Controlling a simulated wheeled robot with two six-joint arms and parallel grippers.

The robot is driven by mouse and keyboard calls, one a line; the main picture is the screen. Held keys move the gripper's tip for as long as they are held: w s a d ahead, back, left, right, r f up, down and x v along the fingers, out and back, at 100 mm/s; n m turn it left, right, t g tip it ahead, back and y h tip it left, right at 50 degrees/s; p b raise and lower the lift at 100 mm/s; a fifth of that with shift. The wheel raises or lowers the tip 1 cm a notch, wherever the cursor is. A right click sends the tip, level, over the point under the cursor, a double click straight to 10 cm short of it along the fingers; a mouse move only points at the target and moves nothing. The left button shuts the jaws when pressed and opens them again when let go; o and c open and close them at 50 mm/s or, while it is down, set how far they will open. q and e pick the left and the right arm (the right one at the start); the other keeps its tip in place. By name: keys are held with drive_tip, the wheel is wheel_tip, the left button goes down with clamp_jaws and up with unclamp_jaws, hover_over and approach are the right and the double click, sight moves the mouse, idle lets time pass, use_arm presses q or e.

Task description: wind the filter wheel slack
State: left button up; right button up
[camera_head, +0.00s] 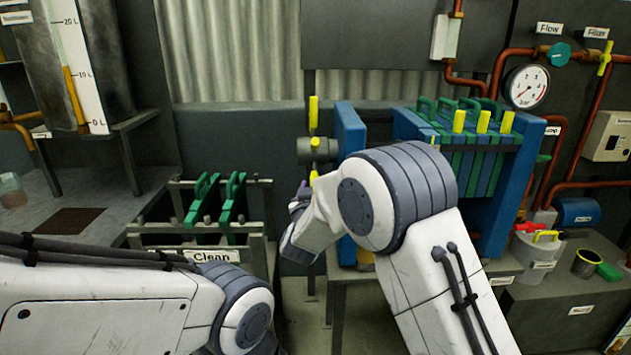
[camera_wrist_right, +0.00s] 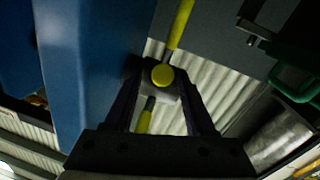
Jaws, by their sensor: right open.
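The filter wheel is a grey hub with yellow bars (camera_head: 313,110) on the screw at the left end of the filter press. Its upper bar stands about upright in the head view, and the lower bar is partly hidden by my right arm. In the right wrist view, the wheel's yellow round end (camera_wrist_right: 162,76) shows between my right gripper's fingers (camera_wrist_right: 162,95), with one bar above and one below. The fingers stand apart; contact cannot be told. In the head view, my right gripper (camera_head: 299,194) is mostly hidden behind my wrist. My left gripper is out of frame.
The press has a blue end plate (camera_head: 350,135) beside the wheel and several blue and green plates with handles to its right. A rack labelled Clean (camera_head: 210,255) holds green-handled plates at left. A pressure gauge (camera_head: 527,86) and copper pipes are at right.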

sight(312, 152)
drive_tip(key=shift+w+d, duration=0.15)
drive_tip(key=shift+w, duration=1.05)
drive_tip(key=shift+w+d, duration=0.15)
drive_tip(key=shift+w, duration=1)
clamp_jaws()
